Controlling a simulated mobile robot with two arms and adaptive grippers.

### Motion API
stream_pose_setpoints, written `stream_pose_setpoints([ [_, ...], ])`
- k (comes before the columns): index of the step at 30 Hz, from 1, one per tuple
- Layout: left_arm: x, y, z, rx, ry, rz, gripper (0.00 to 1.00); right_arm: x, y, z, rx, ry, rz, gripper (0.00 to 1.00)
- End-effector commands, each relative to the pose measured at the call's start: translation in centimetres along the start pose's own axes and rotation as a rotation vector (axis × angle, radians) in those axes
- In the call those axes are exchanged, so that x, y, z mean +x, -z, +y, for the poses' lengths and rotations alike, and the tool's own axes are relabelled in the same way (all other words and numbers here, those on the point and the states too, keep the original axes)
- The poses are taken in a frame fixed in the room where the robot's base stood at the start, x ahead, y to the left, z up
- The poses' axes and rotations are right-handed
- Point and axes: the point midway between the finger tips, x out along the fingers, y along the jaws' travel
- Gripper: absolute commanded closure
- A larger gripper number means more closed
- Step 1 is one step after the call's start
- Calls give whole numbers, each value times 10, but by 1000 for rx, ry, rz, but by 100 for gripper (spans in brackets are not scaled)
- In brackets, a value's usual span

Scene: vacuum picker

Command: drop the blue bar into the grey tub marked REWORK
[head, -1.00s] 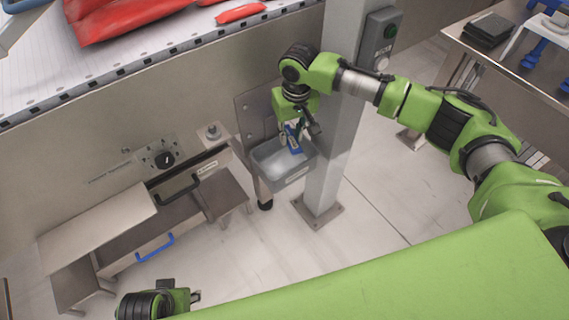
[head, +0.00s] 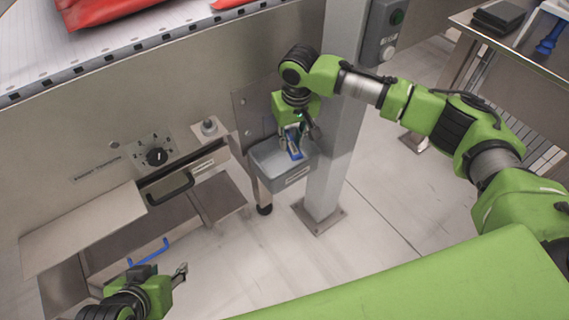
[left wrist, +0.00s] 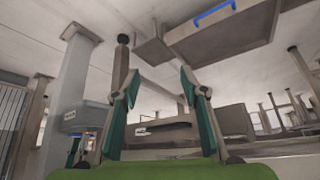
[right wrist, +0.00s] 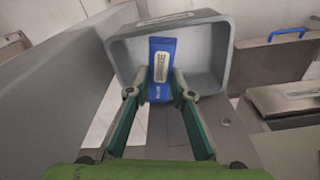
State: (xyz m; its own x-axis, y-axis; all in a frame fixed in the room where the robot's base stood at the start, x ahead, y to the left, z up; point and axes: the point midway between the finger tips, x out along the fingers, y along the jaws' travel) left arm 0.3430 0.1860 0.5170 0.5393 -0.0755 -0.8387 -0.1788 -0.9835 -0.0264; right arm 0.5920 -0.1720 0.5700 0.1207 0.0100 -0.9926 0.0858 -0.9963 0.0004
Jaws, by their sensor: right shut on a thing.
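The blue bar (head: 294,147) is held upright at the grey tub (head: 270,178), which hangs beside the post. My right gripper (head: 297,131) is shut on the bar's upper end. In the right wrist view the bar (right wrist: 162,62), with a white label, extends from the fingertips (right wrist: 160,95) into the opening of the tub (right wrist: 222,60). I cannot tell whether its lower end touches the tub floor. The tub's front label is too small to read. My left gripper (head: 181,275) is at the lower left, away from the tub. Its fingers (left wrist: 160,86) are apart and empty.
A grey post (head: 335,165) stands right beside the tub. Open floor (head: 370,215) lies right of the post.

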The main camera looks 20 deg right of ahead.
Motion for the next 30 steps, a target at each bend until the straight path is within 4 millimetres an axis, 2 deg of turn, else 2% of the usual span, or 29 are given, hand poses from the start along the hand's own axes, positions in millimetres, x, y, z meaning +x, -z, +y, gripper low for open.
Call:
stream_pose_setpoints([
  [6, 8, 28, 4, 3, -7, 123, 60, 7, -1, 0, 0, 0, 1, 97],
  [12, 9, 45, 6, 4, -11, 195, 60, 9, -1, 0, 0, 0, 0, 97],
  [24, 8, 51, 6, 5, -12, 219, 60, 9, -1, 0, 0, 0, 0, 97],
  [25, 8, 51, 6, 5, -12, 218, 60, 9, -1, 0, 0, 0, 0, 73],
  [27, 8, 51, 6, 5, -12, 218, 60, 9, -1, 0, 0, 0, 0, 59],
  [30, 8, 50, 6, 5, -12, 218, 60, 9, -1, 0, 0, 0, 0, 59],
])
